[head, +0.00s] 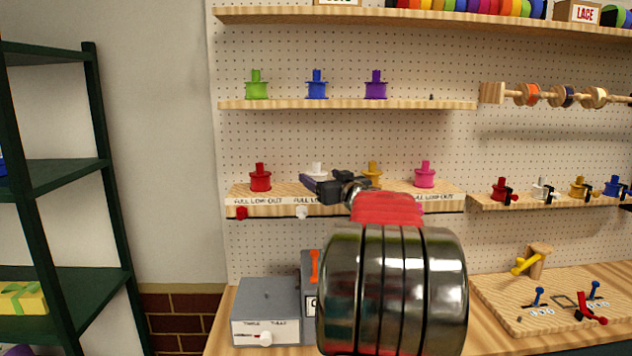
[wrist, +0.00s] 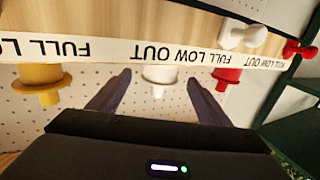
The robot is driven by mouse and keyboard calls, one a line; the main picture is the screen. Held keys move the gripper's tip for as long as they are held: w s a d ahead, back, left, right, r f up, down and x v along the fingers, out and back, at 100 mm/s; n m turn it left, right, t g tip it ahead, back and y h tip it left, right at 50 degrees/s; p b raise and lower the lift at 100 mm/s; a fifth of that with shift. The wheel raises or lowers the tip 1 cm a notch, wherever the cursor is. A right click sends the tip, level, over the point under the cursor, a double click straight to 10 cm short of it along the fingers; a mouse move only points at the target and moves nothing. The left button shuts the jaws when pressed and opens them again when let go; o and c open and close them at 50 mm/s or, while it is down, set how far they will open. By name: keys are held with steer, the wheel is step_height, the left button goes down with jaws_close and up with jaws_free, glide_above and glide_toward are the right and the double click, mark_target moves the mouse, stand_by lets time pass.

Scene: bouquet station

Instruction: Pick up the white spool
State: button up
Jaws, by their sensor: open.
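The white spool (head: 317,168) stands on a low wooden shelf on the pegboard, between the red spool (head: 260,178) and the yellow spool (head: 373,170). In the head view its lower part is hidden by my gripper (head: 322,188). The wrist view is upside down; there the white spool (wrist: 159,76) appears in the gap between the two dark fingers of my gripper (wrist: 159,80). The fingers are open, one on each side of it. I cannot tell whether they touch it.
Red (wrist: 226,75) and yellow (wrist: 40,80) spools flank the fingers closely. A pink spool (head: 425,175) stands farther right. Red (head: 241,212) and white (head: 302,212) knobs sit on the shelf's front strip (head: 270,200). An upper shelf (head: 350,104) holds green, blue and purple spools.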

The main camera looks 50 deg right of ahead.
mark_target(318, 170)
steer(key=shift+x, duration=2.2)
steer(key=shift+r, duration=0.15)
steer(key=shift+c, duration=0.4)
steer(key=c, duration=1)
steer(key=shift+s+a+r, duration=0.15)
steer(key=shift+r, duration=0.35)
step_height(318, 170, up, 6)
steer(key=shift+f, duration=0.1)
steer(key=s+a, duration=0.4)
steer(key=a, duration=0.1)
steer(key=s+a, duration=0.9)
steer(key=shift+a, duration=0.35)
